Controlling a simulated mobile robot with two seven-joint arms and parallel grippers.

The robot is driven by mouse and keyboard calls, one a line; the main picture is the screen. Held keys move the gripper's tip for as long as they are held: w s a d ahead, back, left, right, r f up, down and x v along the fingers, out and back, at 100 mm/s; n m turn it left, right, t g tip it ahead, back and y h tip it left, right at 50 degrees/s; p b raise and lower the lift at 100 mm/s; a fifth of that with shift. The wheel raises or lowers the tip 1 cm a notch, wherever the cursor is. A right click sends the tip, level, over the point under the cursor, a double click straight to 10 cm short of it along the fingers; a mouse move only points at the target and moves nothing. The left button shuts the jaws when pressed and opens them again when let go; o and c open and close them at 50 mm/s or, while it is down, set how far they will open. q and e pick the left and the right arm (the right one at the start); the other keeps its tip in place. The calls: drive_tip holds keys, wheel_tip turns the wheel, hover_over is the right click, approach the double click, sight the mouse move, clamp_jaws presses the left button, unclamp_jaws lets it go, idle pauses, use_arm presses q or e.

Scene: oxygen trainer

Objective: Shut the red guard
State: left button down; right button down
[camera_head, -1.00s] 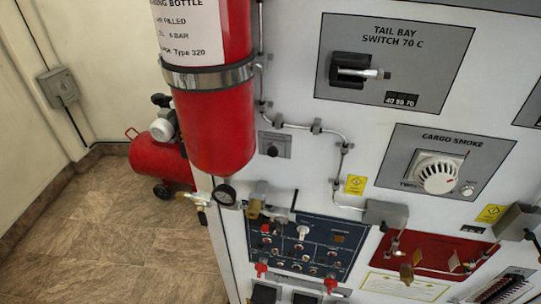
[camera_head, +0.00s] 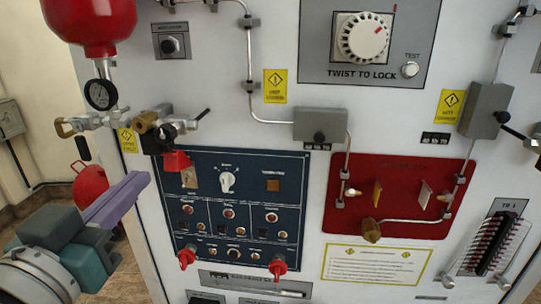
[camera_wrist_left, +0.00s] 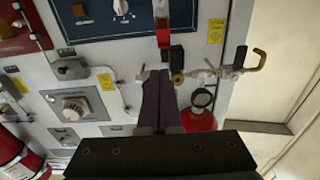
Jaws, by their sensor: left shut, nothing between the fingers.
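The red guard (camera_head: 176,161) is at the top left corner of the blue switch panel (camera_head: 240,165). It stands out from the panel, raised, with a metal switch lever (camera_head: 189,178) just below it. In the left wrist view, which is turned over, the red guard (camera_wrist_left: 163,38) shows above the fingertips. My left gripper (camera_head: 138,182) is shut and empty, left of the panel and a little below the guard, apart from it in the picture. Its dark fingers (camera_wrist_left: 159,76) lie together in the wrist view. My right gripper is not in view.
Brass and black valve fittings (camera_head: 155,130) and a pressure gauge (camera_head: 101,94) sit close above and left of the guard. Two red-topped switches (camera_head: 187,258) (camera_head: 277,267) are at the panel's lower edge. A red plate (camera_head: 400,195) with pipes is to the right.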

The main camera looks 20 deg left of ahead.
sight(165, 151)
use_arm(q)
drive_tip(key=p+x, duration=0.1)
drive_tip(key=x, duration=0.8)
